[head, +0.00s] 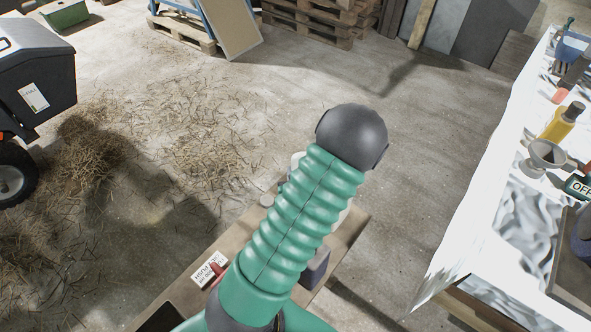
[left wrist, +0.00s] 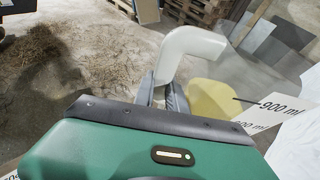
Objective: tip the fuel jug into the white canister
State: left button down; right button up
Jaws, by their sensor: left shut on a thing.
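In the left wrist view my left gripper (left wrist: 166,92) has its grey fingers closed around a thick white bent handle. I take this handle for part of the fuel jug (left wrist: 190,44). Beside it is a pale yellow patch (left wrist: 212,99), with a white tag reading 900 ml (left wrist: 284,106) to its right. In the head view my green ribbed arm covers the middle and hides my left gripper. Small white edges show behind the arm; I cannot tell whether they belong to the jug or the white canister. My right gripper is not in view.
A low wooden bench (head: 345,232) stands under my arm, with a lettered card (head: 209,268) on it. A white-covered table at right holds a funnel (head: 546,156) and a yellow bottle (head: 561,122). A dark machine (head: 38,75) stands at left; pallets (head: 310,22) lie behind. Straw-strewn floor is otherwise open.

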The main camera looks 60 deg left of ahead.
pick_arm(q)
jog(key=shift+r+p, duration=0.55)
jog(key=shift+r, duration=0.1)
jog(key=shift+s+a+r+m+g+y+p, duration=0.25)
jog(key=shift+r+m+p, duration=0.3)
jog(key=shift+p, duration=0.3)
jog(key=shift+s+r+m+g+y+p, duration=0.15)
jog(key=shift+s+r+m+g+p, duration=0.2)
jog(key=shift+r+p, duration=0.45)
jog(key=shift+s+a+r+m+g+y+p, duration=0.25)
jog(key=shift+r+m+p, duration=0.25)
jog(key=shift+p, duration=0.45)
jog(key=shift+d+f, duration=0.1)
jog(key=shift+r+m+g+p, duration=0.25)
jog(key=shift+r+m+p, duration=0.2)
jog(key=shift+p, duration=0.3)
jog(key=shift+r, duration=0.15)
